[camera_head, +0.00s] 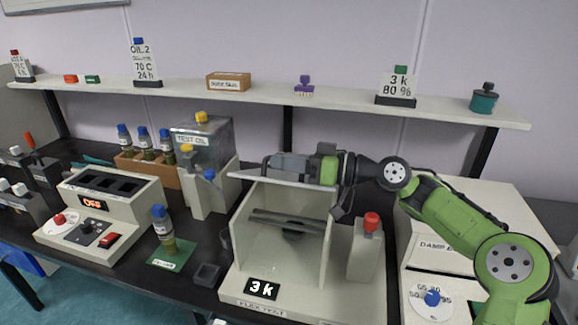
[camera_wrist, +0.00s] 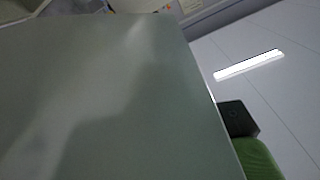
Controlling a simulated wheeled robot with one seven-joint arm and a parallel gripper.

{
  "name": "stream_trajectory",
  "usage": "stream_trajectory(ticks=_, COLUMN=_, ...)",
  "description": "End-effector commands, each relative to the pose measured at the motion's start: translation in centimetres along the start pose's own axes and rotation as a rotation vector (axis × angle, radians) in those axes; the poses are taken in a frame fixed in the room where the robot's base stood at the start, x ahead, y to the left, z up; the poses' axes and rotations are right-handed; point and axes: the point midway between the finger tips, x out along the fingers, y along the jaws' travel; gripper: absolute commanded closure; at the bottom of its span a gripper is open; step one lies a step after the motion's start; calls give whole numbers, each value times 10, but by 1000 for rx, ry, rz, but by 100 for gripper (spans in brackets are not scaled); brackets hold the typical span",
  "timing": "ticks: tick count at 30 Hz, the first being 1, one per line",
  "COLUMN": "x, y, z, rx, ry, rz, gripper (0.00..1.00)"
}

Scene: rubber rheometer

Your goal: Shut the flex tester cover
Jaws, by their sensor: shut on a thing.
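The flex tester (camera_head: 328,262) is a pale open-fronted box marked FLEX TEST, with a grey bar across its inside and a "3 k" display on its base. Its cover (camera_head: 240,174) is a thin pale plate, seen nearly edge-on at the top of the box. The cover is raised, with the front of the box open. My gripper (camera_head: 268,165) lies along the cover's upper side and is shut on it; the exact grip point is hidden. In the wrist view the cover (camera_wrist: 90,100) fills most of the picture as a smooth grey-green panel.
A grey post with a red button (camera_head: 371,222) stands right of the box. The test oil tank (camera_head: 202,150) stands close on the left. A vial (camera_head: 162,230) stands on a green mat nearby. A shelf (camera_head: 260,92) runs behind, above my arm.

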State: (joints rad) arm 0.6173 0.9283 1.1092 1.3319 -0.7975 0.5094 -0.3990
Motion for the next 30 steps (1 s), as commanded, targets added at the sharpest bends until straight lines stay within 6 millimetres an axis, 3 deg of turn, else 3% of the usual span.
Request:
stream_trajectory(ticks=1, x=-1, y=3, z=10, rx=5, ry=-1, rz=7, gripper=100)
stream_trajectory(ticks=7, x=-1, y=-1, z=19, rx=9, ry=0, rz=7, gripper=100)
stream_trajectory(ticks=24, x=-1, y=-3, z=21, rx=11, ry=0, rz=5, gripper=100)
stream_trajectory(ticks=25, x=-1, y=-3, z=21, rx=11, ry=0, rz=5, gripper=80)
stream_trajectory(ticks=28, x=-1, y=-4, z=21, rx=10, ry=0, rz=4, gripper=65)
stream_trajectory(ticks=30, x=0, y=-4, z=21, rx=10, ry=0, rz=3, gripper=62)
